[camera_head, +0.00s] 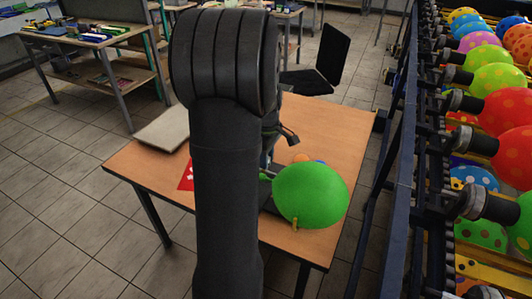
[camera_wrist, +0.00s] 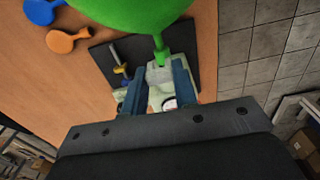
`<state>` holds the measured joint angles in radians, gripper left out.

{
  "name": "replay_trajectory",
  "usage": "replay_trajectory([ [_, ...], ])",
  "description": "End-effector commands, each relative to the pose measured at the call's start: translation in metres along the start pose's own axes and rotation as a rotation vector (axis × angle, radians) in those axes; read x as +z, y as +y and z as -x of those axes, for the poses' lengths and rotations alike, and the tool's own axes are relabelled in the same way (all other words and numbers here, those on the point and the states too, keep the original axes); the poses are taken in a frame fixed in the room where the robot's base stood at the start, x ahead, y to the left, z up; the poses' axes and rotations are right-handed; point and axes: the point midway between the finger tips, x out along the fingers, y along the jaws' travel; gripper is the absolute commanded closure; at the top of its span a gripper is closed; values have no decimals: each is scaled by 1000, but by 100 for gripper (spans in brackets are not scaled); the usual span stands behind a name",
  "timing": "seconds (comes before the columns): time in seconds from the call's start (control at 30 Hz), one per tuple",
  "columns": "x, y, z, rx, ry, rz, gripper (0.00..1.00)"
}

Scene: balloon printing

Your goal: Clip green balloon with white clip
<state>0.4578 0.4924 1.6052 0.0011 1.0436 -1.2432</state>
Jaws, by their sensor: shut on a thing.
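The inflated green balloon (camera_head: 310,194) is over the right part of the table in the head view. It also fills the top of the wrist view (camera_wrist: 130,12), with its neck (camera_wrist: 161,50) pointing down toward my gripper. My gripper (camera_wrist: 157,76) has two blue fingers and is shut on the white clip (camera_wrist: 160,74). The clip is at the lower end of the balloon's neck. I cannot tell whether it closes around the neck. My arm hides the gripper and clip in the head view.
Flat blue (camera_wrist: 42,11) and orange (camera_wrist: 67,41) balloons lie on the wooden table (camera_head: 150,164). A dark mat (camera_wrist: 101,55) with small grey and yellow pieces lies under my gripper. A rack of inflated balloons (camera_head: 505,110) stands at the right. A black chair (camera_head: 325,60) stands behind.

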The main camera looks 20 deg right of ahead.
Motion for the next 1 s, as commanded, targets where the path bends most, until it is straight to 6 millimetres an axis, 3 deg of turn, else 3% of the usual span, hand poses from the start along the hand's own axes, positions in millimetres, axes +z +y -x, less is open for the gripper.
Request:
replay_trajectory([
  [0.67, 4, 0, -41, -1, 0, 0, 89],
  [1.0, 4, 0, -41, 0, 0, 0, 89],
])
